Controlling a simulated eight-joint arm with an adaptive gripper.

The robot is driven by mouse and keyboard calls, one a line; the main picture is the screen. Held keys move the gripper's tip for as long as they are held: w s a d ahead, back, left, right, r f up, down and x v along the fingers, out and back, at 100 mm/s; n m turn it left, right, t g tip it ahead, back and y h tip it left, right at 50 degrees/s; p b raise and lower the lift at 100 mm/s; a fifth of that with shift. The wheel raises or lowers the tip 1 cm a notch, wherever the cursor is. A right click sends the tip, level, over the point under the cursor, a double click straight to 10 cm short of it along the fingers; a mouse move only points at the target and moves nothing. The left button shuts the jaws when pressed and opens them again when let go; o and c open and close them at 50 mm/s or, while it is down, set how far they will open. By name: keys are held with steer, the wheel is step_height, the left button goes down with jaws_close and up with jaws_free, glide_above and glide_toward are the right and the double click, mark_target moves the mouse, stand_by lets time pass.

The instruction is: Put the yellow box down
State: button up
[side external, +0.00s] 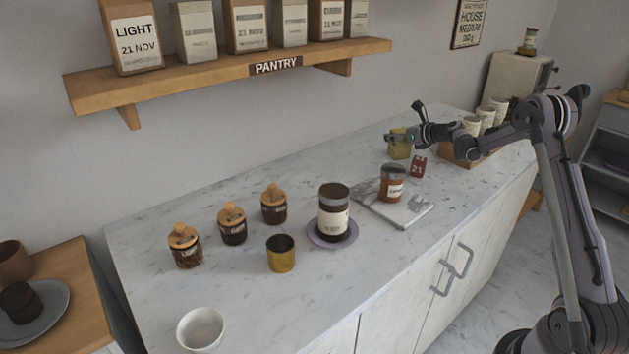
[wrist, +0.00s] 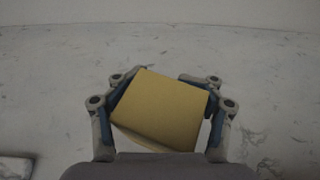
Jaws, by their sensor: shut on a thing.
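The yellow box (side external: 399,145) is at the far end of the marble counter (side external: 190,205), near the wall. In the wrist view the yellow box (wrist: 165,105) sits tilted between the two fingers of my gripper (wrist: 163,112), which is shut on it. In the side view my gripper (side external: 398,137) is at the top of the box. I cannot tell whether the underside of the box touches the counter.
A small red block (side external: 418,166) marked 21 stands close to the box. An orange-brown jar (side external: 392,184) stands on a marble board (side external: 410,211). A wooden crate (side external: 462,158) with white cups is at the right. Bare counter lies left of the box.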

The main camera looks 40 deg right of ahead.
steer(key=o, duration=1.5)
steer(key=shift+f, duration=0.1)
steer(key=shift+s+r, duration=0.25)
steer(key=v, duration=1.1)
steer(key=shift+s+r, duration=0.15)
steer(key=shift+s, duration=0.1)
